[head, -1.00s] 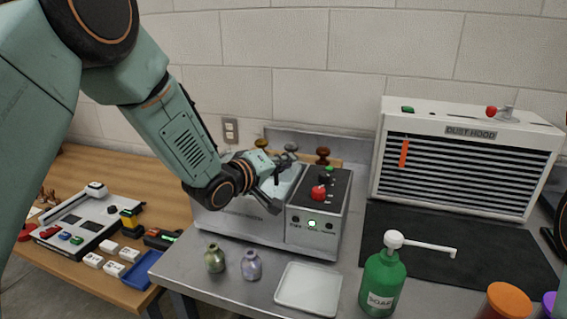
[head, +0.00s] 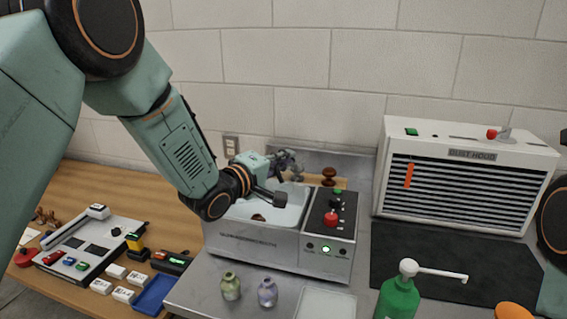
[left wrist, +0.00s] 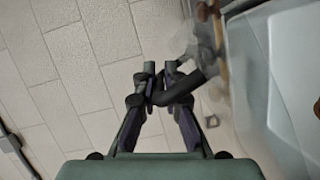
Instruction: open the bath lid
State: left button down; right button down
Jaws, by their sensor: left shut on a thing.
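The steel bath (head: 255,247) stands on the grey bench, with a control panel on its right side. Its pale basin is uncovered from above, and a small brown thing shows inside. My left gripper (head: 290,163) is above the back of the basin, partly hidden by its own wrist. In the left wrist view my left gripper (left wrist: 160,68) is shut on a dark curved bar, the lid handle (left wrist: 188,88). The lid itself is hard to make out; a blurred, see-through grey shape is beside the handle. My right gripper is out of view.
The control panel (head: 330,217) has a red knob and a lit green button. Two small bottles (head: 231,287) (head: 267,292), a white tray (head: 325,304) and a green pump bottle (head: 399,298) stand in front. The dust hood (head: 465,175) and dark mat (head: 430,248) are right.

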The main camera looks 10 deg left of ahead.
pick_arm(q)
jog(key=a+r+n+t+p, duration=0.1)
jog(key=a+r+n, duration=0.3)
jog(key=a, duration=0.5)
jog(key=a+r+n+t+p, duration=0.2)
jog(key=a+n, duration=0.4)
jog(key=a, duration=0.3)
jog(key=shift+w+r+n+t+p, duration=0.3)
jog(key=shift+r+p, duration=0.45)
jog(key=shift+r, duration=0.65)
jog(key=shift+s+a, duration=0.1)
jog(key=c, duration=1.7)
grip_release()
jog(key=shift+r, duration=0.15)
jog(key=shift+a, duration=0.1)
